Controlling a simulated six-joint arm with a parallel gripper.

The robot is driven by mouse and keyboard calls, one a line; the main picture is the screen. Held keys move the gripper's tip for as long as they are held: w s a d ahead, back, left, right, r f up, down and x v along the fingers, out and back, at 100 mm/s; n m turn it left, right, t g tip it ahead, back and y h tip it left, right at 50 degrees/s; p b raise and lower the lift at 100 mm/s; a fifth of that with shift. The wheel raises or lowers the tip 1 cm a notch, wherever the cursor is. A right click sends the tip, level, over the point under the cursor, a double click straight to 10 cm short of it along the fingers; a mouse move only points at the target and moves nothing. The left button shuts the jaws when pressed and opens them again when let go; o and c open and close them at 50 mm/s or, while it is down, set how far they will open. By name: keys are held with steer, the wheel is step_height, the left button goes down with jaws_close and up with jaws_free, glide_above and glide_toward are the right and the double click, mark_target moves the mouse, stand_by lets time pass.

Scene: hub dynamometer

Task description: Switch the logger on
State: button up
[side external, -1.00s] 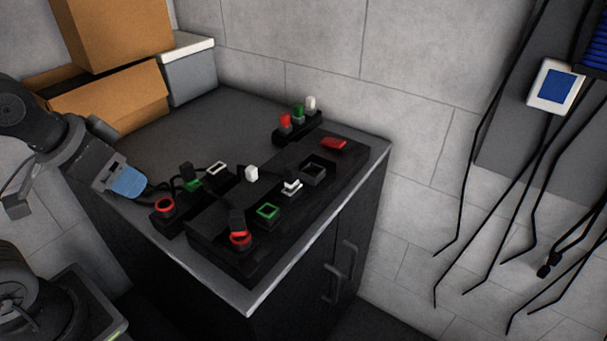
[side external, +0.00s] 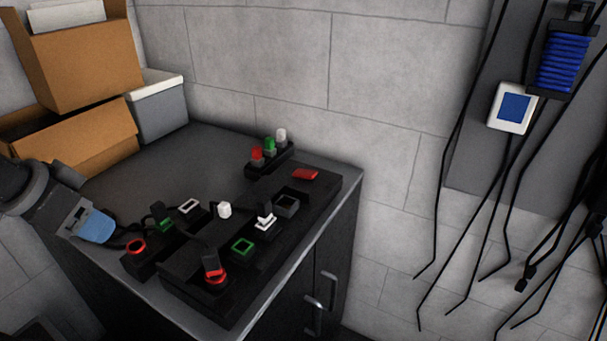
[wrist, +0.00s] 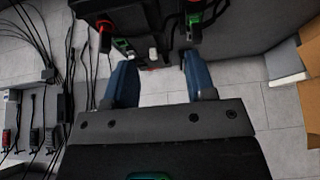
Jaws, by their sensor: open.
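No thing in view carries a readable logger label, so I cannot tell which one is the logger. A long black panel (side external: 190,281) lies on the cabinet top in the side external view. It bears a red rocker-like piece (side external: 305,174), a black square socket (side external: 287,205), a white piece (side external: 265,221), a green-rimmed socket (side external: 243,246) and a red-ringed plug (side external: 215,276). My gripper (side external: 112,235) is left of the smaller black block with a red ring (side external: 136,247). In the wrist view my gripper (wrist: 158,72) has its blue fingers apart, with nothing seen held.
A block with red, green and white knobs (side external: 270,146) stands behind the panel. Cardboard boxes (side external: 88,62) and a grey lidded box (side external: 158,108) fill the back left. Black cables (side external: 462,180) hang at the right. The cabinet top (side external: 165,165) is bare behind the small blocks.

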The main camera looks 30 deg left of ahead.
stand_by(0.3)
steer(key=shift+w+r, duration=0.2)
steer(key=shift+r, duration=0.05)
steer(key=shift+c, duration=1.4)
steer(key=shift+g, duration=0.3)
steer(key=w+r, duration=0.2)
steer(key=w, duration=0.1)
steer(key=w+r, duration=0.2)
steer(key=w, duration=0.1)
steer(key=w+d+r, duration=0.1)
steer(key=w+r, duration=0.2)
steer(key=w, duration=0.1)
steer(key=shift+r, duration=0.1)
jaws_close()
steer(key=w+d+r, duration=0.2)
steer(key=w+r, duration=0.1)
steer(key=w, duration=1.1)
steer(key=w+d+f, duration=0.3)
steer(key=w+f, duration=0.2)
steer(key=w, duration=0.4)
steer(key=w+d+f+g, duration=0.1)
steer(key=w+d+f, duration=0.2)
steer(key=w+f, duration=0.2)
steer(key=w, duration=0.3)
steer(key=shift+w+g+h, duration=0.3)
steer(key=shift+w+h, duration=0.05)
steer(key=shift+h, duration=0.05)
